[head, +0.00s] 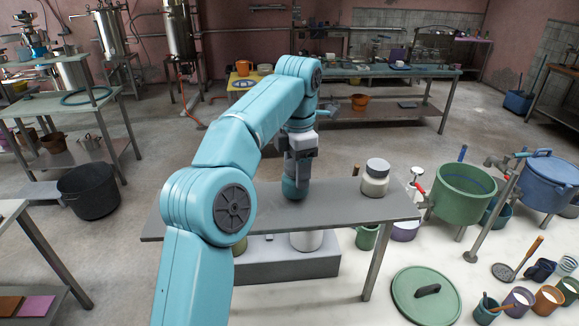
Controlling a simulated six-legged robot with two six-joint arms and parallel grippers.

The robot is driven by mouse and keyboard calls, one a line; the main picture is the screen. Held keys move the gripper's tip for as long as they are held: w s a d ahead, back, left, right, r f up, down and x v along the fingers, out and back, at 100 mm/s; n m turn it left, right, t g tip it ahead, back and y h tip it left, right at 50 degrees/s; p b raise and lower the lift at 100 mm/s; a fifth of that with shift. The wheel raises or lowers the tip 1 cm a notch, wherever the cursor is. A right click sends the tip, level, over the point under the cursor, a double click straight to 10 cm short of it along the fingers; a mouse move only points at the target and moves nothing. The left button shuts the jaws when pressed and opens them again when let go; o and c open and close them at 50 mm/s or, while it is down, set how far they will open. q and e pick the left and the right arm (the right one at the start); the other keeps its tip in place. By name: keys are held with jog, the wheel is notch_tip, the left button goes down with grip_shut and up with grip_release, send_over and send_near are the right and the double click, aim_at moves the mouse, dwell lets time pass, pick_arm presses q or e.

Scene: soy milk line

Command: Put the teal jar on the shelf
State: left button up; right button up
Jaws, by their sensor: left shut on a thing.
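My left arm reaches in from the left, and its grey gripper (297,172) points down over the grey metal shelf (335,204). The gripper is shut on the teal jar (293,189), which looks upright under the fingers. The jar's base is at or just above the shelf top; I cannot tell whether it touches. The gripper hides the jar's upper part. My right gripper is not in view.
A cream jar with a grey lid (375,178) stands on the shelf to the right of the teal jar. A green pot (462,193) and a blue pot (548,184) stand farther right. A green lid (425,295) lies in front. A black bucket (89,192) is at left.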

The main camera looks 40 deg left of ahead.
pick_arm(q)
jog(key=shift+d, duration=0.2)
jog(key=shift+a+f, duration=0.1)
jog(key=shift+a, duration=0.45)
jog(key=shift+w+d, duration=0.1)
jog(key=shift+d, duration=0.35)
jog(key=shift+a+f+b, duration=0.3)
jog(key=shift+a+f, duration=0.05)
jog(key=shift+d+f, duration=0.2)
jog(key=shift+d, duration=0.1)
jog(key=o, duration=1)
jog(key=shift+a, duration=0.1)
jog(key=o, duration=0.3)
jog(key=shift+a, duration=0.15)
jog(key=shift+o, duration=0.2)
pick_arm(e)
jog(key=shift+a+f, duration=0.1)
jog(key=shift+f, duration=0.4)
